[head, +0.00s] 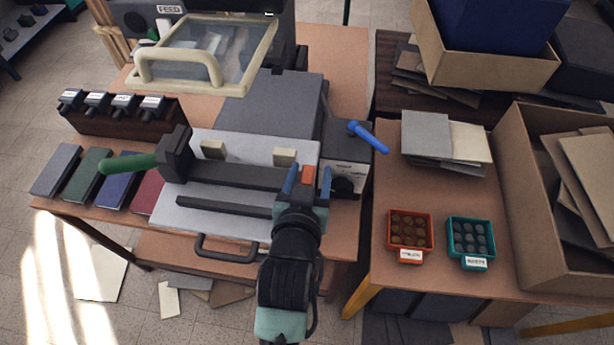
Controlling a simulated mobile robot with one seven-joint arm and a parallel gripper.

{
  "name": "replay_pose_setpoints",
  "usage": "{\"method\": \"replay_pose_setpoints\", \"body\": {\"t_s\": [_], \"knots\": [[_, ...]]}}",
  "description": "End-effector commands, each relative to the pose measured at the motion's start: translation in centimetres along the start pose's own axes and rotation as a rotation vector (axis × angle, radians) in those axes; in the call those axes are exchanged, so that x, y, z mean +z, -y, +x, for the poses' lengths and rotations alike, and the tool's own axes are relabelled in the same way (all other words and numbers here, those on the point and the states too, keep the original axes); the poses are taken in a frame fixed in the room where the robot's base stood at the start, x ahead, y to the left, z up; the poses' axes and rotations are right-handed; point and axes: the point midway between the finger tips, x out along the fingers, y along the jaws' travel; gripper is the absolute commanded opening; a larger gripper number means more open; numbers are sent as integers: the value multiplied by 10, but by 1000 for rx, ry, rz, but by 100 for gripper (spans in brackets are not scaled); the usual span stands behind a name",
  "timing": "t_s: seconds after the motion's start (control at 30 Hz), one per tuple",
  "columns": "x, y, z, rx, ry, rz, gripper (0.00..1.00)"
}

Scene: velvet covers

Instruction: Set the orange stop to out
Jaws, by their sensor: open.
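The orange stop (308,174) is a small orange block at the right end of the dark rail (240,180) on the grey machine bed. My gripper (309,177) reaches in from the front with its two blue fingers apart, one on each side of the orange stop. The fingers appear open, and I cannot tell whether either touches it. The lower part of the stop is hidden by my gripper. No in or out marking is readable.
A green handle (130,163) sticks out at the rail's left end. A blue lever (368,136) stands on the control box right of the bed. A clear-lidded frame (208,60) is behind. Orange (410,256) and teal (471,265) trays stand on the right table.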

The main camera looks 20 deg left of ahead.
Motion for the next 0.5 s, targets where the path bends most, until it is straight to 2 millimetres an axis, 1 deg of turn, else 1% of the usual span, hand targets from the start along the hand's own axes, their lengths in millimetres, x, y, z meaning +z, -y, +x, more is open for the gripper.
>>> {"method": "replay_pose_setpoints", "body": {"t_s": [0.17,0.4,0.5], "knots": [[1,0,-24,0,2,0,60],[1,0,-73,1,3,0,60],[2,0,-91,1,3,0,60]]}}
